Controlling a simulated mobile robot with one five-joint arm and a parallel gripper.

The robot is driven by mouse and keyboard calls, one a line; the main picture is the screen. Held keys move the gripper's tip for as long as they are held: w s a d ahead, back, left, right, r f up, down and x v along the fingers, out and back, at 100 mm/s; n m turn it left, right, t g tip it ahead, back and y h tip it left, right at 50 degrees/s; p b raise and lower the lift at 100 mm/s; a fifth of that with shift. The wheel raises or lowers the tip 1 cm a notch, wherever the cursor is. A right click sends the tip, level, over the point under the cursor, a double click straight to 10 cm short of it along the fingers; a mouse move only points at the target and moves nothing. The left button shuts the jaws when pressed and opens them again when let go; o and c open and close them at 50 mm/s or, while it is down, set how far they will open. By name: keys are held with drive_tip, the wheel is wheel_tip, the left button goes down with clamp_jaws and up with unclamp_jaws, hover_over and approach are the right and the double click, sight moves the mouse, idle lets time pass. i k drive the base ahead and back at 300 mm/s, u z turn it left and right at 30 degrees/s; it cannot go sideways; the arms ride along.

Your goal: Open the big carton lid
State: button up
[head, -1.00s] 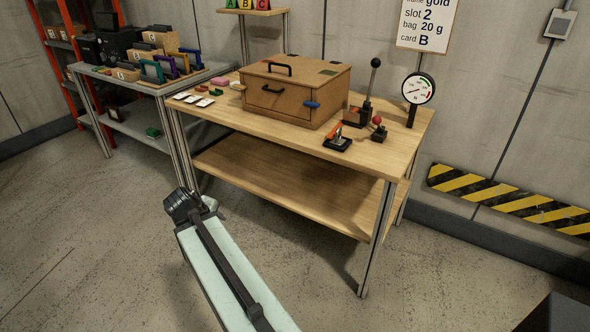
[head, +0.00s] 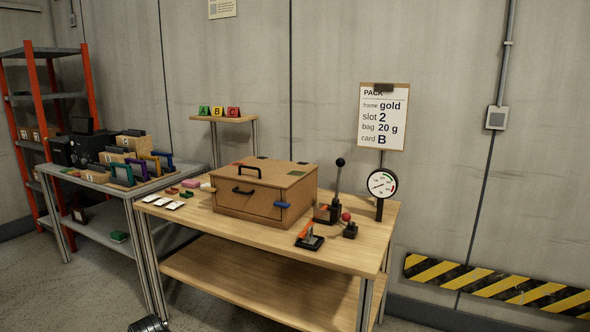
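The big brown carton (head: 235,205) sits on the wooden table. Its lid (head: 262,173) looks shut, lying flat on the box. A black handle (head: 249,167) stands on the lid near the front left. A second black handle (head: 243,191) is on the front face, and a blue tab (head: 282,205) is at the front right corner. Only a dark end part of my arm, seemingly my gripper (head: 149,325), shows at the bottom edge. It is low in front of the table, well apart from the carton. Its fingers cannot be made out.
On the table (head: 345,253) stand a black-knobbed lever (head: 338,185), a red-knobbed lever (head: 349,226), an orange-handled device (head: 308,235) and a dial gauge (head: 382,184). White cards (head: 165,201) lie at the left. A grey table (head: 90,182) with boxes stands further left.

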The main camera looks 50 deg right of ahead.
sight(277, 173)
drive_tip(key=z, duration=1.95)
drive_tip(key=k, duration=1.3)
drive_tip(key=u, duration=0.65)
drive_tip(key=i, duration=1)
drive_tip(key=z, duration=0.05)
